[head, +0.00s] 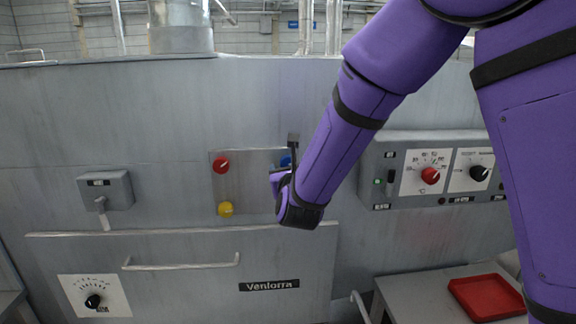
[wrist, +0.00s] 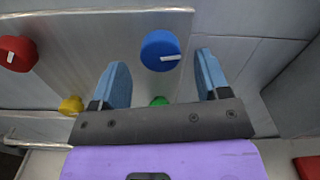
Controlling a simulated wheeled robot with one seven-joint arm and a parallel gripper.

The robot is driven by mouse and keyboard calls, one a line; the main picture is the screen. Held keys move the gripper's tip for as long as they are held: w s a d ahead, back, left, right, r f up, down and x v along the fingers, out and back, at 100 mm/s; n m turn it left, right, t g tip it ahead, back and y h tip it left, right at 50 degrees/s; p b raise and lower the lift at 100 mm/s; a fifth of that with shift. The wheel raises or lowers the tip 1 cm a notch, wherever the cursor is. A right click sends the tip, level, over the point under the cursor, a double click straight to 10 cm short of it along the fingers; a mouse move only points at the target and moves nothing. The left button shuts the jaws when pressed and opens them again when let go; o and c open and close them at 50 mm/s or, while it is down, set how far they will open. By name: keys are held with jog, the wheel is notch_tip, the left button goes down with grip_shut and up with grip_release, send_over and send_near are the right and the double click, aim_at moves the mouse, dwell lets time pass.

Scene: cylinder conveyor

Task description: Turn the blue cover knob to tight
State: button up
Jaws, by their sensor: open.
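The blue cover knob (wrist: 159,50) is on a metal plate on the machine's front. In the wrist view it has a white pointer mark that points to the right. My gripper (wrist: 161,78) is open, with one light blue finger on each side of the knob's lower part and a gap between. I cannot tell whether the fingertips reach the knob's depth. In the head view only a sliver of the blue knob (head: 286,161) shows, behind my gripper (head: 283,168) and purple arm.
On the same plate are a red knob (head: 221,165), a yellow knob (head: 225,209) and a green knob (wrist: 159,101). A control box (head: 430,165) with dials is to the right. A lever switch (head: 105,190) is to the left. A red tray (head: 486,297) lies on a table at lower right.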

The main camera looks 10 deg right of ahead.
aim_at(288, 163)
jog(key=shift+w, duration=1.5)
jog(key=c, duration=0.9)
